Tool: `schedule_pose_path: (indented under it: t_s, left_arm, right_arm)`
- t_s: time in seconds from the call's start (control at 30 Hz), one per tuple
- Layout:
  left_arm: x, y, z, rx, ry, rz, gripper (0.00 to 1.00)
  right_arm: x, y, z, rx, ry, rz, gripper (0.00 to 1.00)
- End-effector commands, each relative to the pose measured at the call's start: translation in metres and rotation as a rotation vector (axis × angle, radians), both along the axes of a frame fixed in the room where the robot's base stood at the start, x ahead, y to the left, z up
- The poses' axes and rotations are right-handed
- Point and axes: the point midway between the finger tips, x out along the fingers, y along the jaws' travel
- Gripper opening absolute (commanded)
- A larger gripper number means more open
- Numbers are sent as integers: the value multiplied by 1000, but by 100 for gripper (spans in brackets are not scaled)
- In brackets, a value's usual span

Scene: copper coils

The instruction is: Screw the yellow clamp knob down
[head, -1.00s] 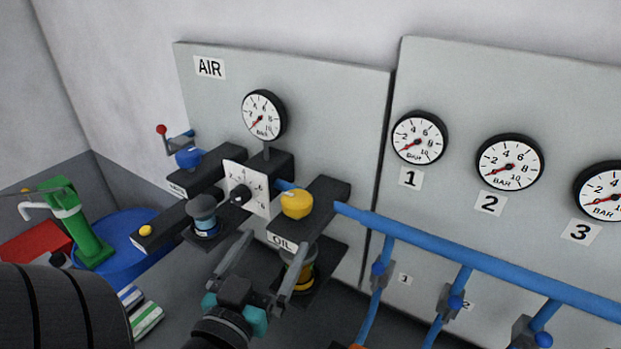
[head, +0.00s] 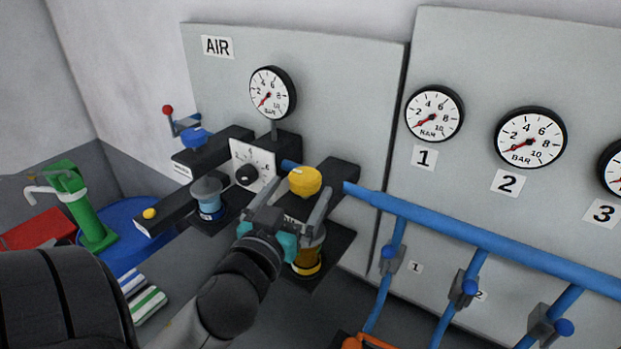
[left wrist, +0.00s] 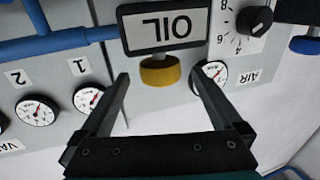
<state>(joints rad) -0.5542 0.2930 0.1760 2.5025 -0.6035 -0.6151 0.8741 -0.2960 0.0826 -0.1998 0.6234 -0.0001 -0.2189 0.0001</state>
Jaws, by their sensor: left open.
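The yellow clamp knob (head: 305,181) sits on top of the black block labelled OIL. My left gripper (head: 304,190) is open in front of that block, its two fingers pointing toward the knob. In the left wrist view, which is upside down, the knob (left wrist: 160,72) shows between the open fingers (left wrist: 159,76), beside the OIL label (left wrist: 165,28). The fingers do not visibly touch the knob; the remaining depth is hard to judge. In the head view the gripper hides most of the OIL label. My right gripper is in neither view.
A dial plate (head: 252,165) and a grey-blue bowl (head: 207,190) are left of the knob. An amber bowl (head: 308,257) hangs below the block. A blue pipe (head: 450,235) runs right. The board (head: 335,110) stands behind.

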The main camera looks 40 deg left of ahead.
Motion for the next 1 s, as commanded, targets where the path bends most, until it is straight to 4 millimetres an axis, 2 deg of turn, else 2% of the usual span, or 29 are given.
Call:
schedule_pose_path:
  t_s: [0.13, 0.3, 0.5, 0.9, 1.0]
  left_arm:
    - [19, 7, 0, 5, -5, -2, 100]
    - [42, 16, 3, 4, -1, 1, 100]
    - [60, 22, 1, 1, 0, 1, 100]
    - [65, 24, 0, 0, 1, 1, 100]
    - [65, 24, 0, 0, 0, 1, 91]
  right_arm:
    - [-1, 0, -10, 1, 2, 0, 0]
    - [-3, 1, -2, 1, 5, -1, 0]
    - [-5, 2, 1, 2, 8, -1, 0]
    - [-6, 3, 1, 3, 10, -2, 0]
    - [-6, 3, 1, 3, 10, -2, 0]
